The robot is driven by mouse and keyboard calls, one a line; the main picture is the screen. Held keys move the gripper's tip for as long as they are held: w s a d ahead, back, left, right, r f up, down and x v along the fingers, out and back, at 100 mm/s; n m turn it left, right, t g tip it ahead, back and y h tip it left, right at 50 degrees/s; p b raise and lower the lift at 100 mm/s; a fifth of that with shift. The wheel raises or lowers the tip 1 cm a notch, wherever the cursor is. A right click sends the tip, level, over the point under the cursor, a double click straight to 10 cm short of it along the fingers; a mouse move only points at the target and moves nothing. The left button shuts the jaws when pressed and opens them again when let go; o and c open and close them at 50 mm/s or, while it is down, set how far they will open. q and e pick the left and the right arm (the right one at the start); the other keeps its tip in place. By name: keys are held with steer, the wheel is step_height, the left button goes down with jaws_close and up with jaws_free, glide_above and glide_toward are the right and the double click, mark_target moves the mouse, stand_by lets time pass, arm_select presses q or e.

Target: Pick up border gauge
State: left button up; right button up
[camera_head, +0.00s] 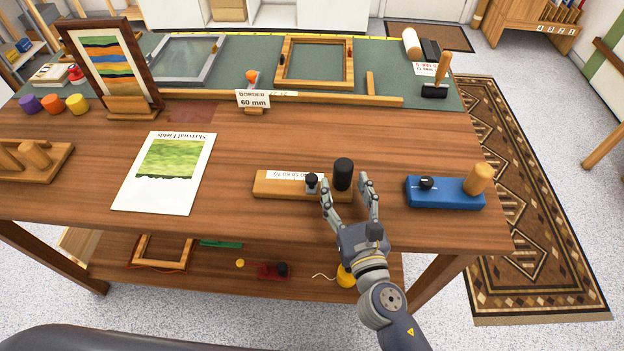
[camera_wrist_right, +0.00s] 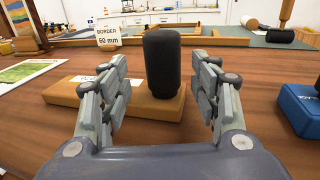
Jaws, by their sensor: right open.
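The border gauge looks to be the long wooden block (camera_head: 272,187) with a white numbered scale, a small black knob (camera_head: 312,181) and a thick black upright handle (camera_head: 343,174). It lies flat on the wooden table. My right gripper (camera_head: 349,192) is open at the block's right end, its fingers pointing at the black handle. In the right wrist view the handle (camera_wrist_right: 162,62) stands upright between and beyond the two open fingers (camera_wrist_right: 163,92), with gaps on both sides. The left finger hides part of the block. My left gripper is not in view.
A blue block (camera_head: 445,192) with a wooden handle sits to the right. A sign reading "BORDER 60 mm" (camera_head: 253,99) stands behind. A print sheet (camera_head: 168,172) lies left. An empty wooden frame (camera_head: 315,83) lies on the green mat. Bare table surrounds the gauge.

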mark_target(345, 183)
steer(key=x, duration=0.3)
steer(key=shift+w+d+p, duration=0.15)
steer(key=shift+w+p, duration=0.15)
steer(key=shift+w, duration=0.15)
steer(key=shift+w+f, duration=0.1)
steer(key=shift+w, duration=0.2)
steer(key=shift+s, duration=0.1)
steer(key=shift+c, duration=0.4)
jaws_close()
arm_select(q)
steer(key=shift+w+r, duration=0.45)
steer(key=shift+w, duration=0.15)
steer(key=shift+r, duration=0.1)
arm_select(e)
steer(key=shift+r, duration=0.2)
